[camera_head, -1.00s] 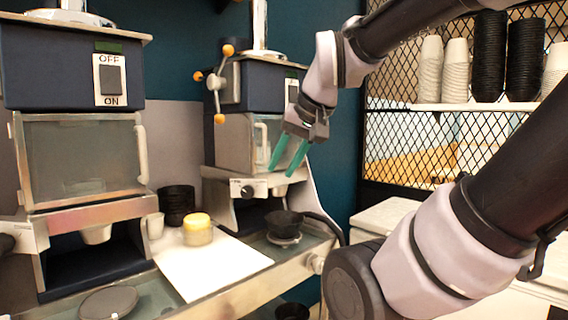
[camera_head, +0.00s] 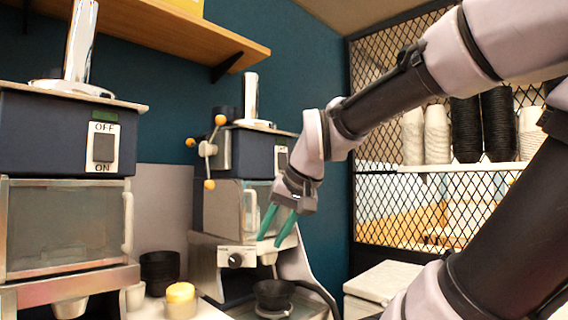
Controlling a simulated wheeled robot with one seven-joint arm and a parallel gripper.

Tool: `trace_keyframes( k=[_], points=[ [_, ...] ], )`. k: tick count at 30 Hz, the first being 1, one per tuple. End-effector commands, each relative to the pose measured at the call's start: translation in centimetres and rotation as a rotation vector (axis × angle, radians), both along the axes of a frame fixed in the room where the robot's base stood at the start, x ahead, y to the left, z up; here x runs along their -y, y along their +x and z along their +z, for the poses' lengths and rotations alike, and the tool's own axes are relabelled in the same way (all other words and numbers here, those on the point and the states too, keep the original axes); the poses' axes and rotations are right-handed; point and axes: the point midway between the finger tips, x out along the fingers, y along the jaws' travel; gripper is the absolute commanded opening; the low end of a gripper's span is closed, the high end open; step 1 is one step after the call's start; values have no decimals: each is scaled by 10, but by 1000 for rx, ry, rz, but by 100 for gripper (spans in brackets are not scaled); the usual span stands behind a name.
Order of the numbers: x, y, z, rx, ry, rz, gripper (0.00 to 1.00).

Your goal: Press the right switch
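The right machine (camera_head: 238,152) is dark blue with a clear-fronted box below. Its switch (camera_head: 281,159) is a pale plate on the front at the right, partly hidden by my arm. My gripper (camera_head: 272,226) hangs in front of this machine, below and slightly left of the switch. Its two green fingers point down, are apart and hold nothing. I cannot tell if they touch the machine. The left machine (camera_head: 40,135) carries its own switch (camera_head: 103,147), a dark rocker on a white plate marked OFF above and ON below.
A knob with orange balls (camera_head: 207,150) sticks out left of the right machine. A black bowl (camera_head: 273,293) sits under it. A wooden shelf (camera_head: 190,35) hangs above. A mesh cabinet (camera_head: 440,200) stands right.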

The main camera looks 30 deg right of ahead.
Motion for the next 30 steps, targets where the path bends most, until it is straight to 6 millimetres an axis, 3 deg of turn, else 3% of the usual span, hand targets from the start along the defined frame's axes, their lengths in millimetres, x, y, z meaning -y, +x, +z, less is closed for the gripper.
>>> trace_keyframes(
  k=[8,11,14,17,23,30],
  points=[
    [0,0,0,0,0,0,34],
    [1,1,2,0,4,-4,0],
    [4,11,12,-7,34,-31,0],
    [15,31,36,-20,101,-91,0],
    [65,98,108,-37,320,-277,0],
    [159,168,186,-2,557,-473,0]
  ],
)
